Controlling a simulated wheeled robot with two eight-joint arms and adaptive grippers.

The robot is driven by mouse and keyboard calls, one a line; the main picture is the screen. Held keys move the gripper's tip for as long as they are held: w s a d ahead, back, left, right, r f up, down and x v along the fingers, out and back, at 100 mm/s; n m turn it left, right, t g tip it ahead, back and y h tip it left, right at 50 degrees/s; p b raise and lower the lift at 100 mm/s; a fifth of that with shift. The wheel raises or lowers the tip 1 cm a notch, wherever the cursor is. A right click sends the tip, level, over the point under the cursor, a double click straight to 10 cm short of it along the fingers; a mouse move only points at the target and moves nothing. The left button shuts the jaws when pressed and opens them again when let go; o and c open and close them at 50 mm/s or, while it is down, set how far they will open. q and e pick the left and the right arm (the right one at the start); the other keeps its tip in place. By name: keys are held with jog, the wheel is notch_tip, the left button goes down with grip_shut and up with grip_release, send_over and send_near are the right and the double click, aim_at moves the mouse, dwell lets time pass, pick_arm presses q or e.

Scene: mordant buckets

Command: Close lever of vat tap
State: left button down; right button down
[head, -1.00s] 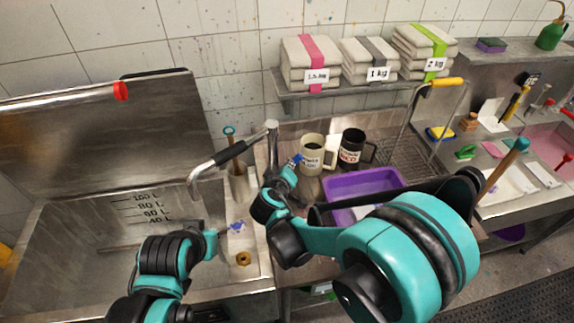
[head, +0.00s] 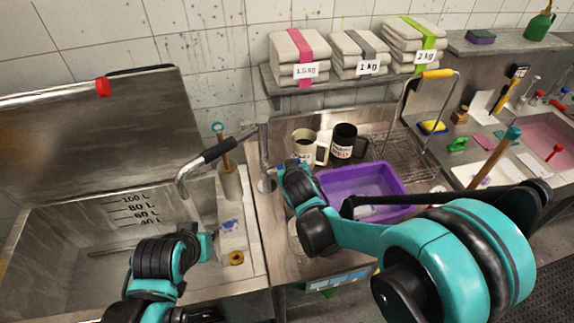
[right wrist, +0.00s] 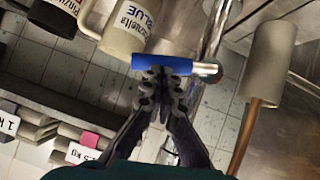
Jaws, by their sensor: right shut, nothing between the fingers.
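The vat tap (head: 265,160) is a chrome upright pipe with a spout and black grip (head: 218,150) reaching left over the vat. Its blue lever (right wrist: 160,64) shows in the right wrist view, sticking out sideways from the chrome pipe (right wrist: 214,35). My right gripper (right wrist: 165,74) is shut and empty, its fingertips at the lever's lower edge; I cannot tell whether they touch. In the head view my right gripper (head: 290,167) is just right of the tap, and the lever cannot be made out. My left arm is over the vat's right edge; its gripper (head: 205,246) is too unclear to read.
Two mugs, cream (head: 305,150) and black (head: 345,143), stand behind my right gripper. A purple basin (head: 395,180) lies to its right. The steel vat (head: 60,235) is at left. A wooden-handled tool (right wrist: 258,100) stands in a holder beside the tap.

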jog(key=shift+d+f+m+b, duration=0.35)
jog(key=shift+f+b, duration=0.2)
jog(key=shift+f, duration=0.15)
jog(key=shift+w, duration=0.1)
